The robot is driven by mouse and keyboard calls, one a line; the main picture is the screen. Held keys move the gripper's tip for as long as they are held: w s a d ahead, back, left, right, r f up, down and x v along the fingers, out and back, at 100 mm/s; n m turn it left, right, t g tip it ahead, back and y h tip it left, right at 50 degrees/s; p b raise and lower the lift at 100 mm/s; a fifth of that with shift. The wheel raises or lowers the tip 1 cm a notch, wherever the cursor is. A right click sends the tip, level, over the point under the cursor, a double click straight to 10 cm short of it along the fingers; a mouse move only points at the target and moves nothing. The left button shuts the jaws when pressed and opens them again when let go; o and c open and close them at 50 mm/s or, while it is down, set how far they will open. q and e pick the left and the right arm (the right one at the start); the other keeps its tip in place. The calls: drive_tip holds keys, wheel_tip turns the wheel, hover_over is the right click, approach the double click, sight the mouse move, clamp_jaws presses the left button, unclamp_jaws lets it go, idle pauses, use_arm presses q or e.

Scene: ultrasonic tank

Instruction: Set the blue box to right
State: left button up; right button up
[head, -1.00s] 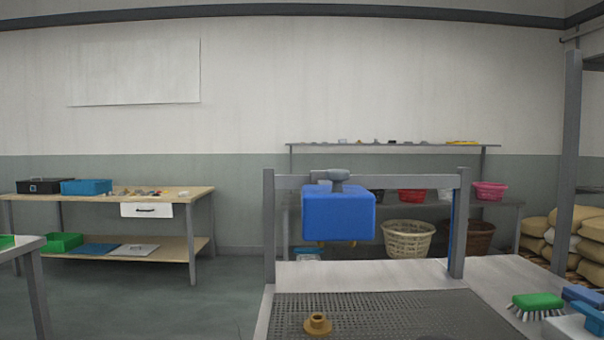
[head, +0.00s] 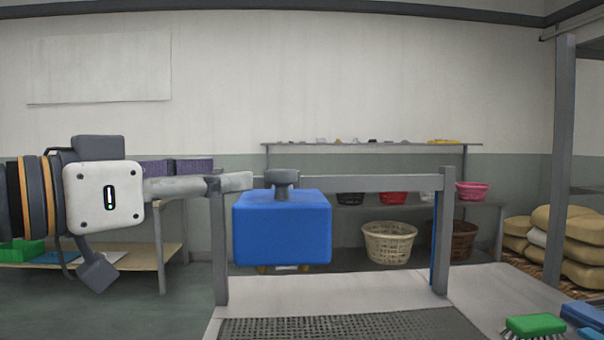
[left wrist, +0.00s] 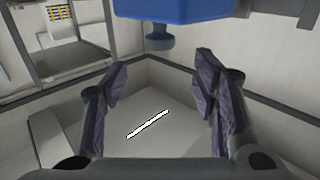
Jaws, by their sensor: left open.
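The blue box (head: 282,230) hangs at the grey crossbar (head: 385,184) of a frame, nearer its left post (head: 220,250) than its right post (head: 442,235). A grey knob (head: 283,180) stands on top of the box. My left gripper (head: 222,174) is to the left of the knob, at about its height, fingers pointing right, open and empty. In the left wrist view, the box (left wrist: 180,10) and its knob (left wrist: 160,38) show at the top, beyond the open fingertips (left wrist: 162,68) and apart from them. My right gripper is not in view.
A mesh tray (head: 350,327) lies below the frame. A green brush (head: 535,325) lies at the bench's right corner. The crossbar's stretch right of the box looks clear. Baskets (head: 389,242) and sacks (head: 570,240) stand farther back.

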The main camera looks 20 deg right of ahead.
sight(270, 173)
use_arm(q)
drive_tip(key=x, duration=1.1)
drive_tip(key=shift+d, duration=0.1)
clamp_jaws()
